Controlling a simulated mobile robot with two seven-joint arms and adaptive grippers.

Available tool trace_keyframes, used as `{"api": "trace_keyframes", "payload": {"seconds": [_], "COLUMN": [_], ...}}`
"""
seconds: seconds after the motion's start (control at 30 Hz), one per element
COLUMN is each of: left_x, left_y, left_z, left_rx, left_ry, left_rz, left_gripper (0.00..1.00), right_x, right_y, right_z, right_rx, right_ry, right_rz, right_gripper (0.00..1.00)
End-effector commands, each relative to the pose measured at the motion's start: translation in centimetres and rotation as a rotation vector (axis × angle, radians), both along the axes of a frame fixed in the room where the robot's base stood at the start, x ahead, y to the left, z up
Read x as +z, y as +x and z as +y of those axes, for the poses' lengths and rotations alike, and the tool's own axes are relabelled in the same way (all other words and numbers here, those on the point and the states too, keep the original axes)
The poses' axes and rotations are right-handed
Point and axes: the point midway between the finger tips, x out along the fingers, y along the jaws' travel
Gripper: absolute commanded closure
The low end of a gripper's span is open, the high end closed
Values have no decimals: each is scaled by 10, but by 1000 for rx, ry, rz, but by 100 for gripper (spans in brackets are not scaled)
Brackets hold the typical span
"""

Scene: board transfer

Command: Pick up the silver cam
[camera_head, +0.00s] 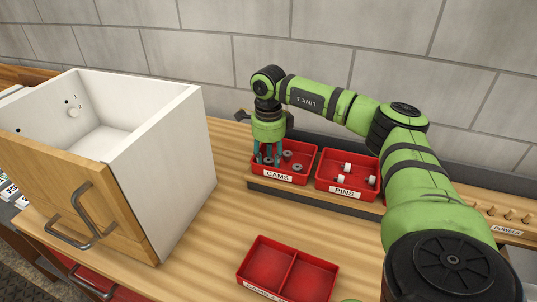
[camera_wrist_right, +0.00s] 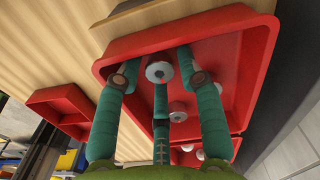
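The red bin labelled CAMS (camera_head: 278,178) stands at the back of the bench and holds several round cams. My right gripper (camera_head: 267,160) points down into the left part of this bin. In the right wrist view its three teal fingers (camera_wrist_right: 160,75) are spread apart. A silver cam (camera_wrist_right: 158,71) lies between the fingertips, and I see no finger clearly pressing on it. My left gripper is not in view.
An empty two-compartment red tray (camera_head: 287,272) is at the front. A white open cabinet with a wooden front (camera_head: 170,160) is at left. Wooden dowels (camera_head: 508,214) stand far right. The middle bench is clear.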

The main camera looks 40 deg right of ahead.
Motion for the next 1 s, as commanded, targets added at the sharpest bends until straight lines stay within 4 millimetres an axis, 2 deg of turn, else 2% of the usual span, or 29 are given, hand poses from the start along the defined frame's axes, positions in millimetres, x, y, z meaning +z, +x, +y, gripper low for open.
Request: {"api": "trace_keyframes", "payload": {"seconds": [0.13,0.2,0.23,0.67,0.83,0.97,1.0], "left_x": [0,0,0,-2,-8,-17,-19], "left_y": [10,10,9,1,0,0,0], "left_z": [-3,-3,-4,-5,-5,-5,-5], "left_rx": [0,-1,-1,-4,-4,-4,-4], "left_ry": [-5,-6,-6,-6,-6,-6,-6], "left_rz": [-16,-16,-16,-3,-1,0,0], "left_gripper": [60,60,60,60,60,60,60], "right_x": [0,0,0,3,17,40,44], "right_y": [0,0,0,1,1,2,-7], "right_z": [0,0,0,0,0,1,-1], "right_rx": [0,0,0,0,0,1,0], "right_ry": [0,0,0,0,1,1,0], "right_rz": [0,0,0,-1,-4,-7,-3], "right_gripper": [62,88,93,93,93,93,93]}}
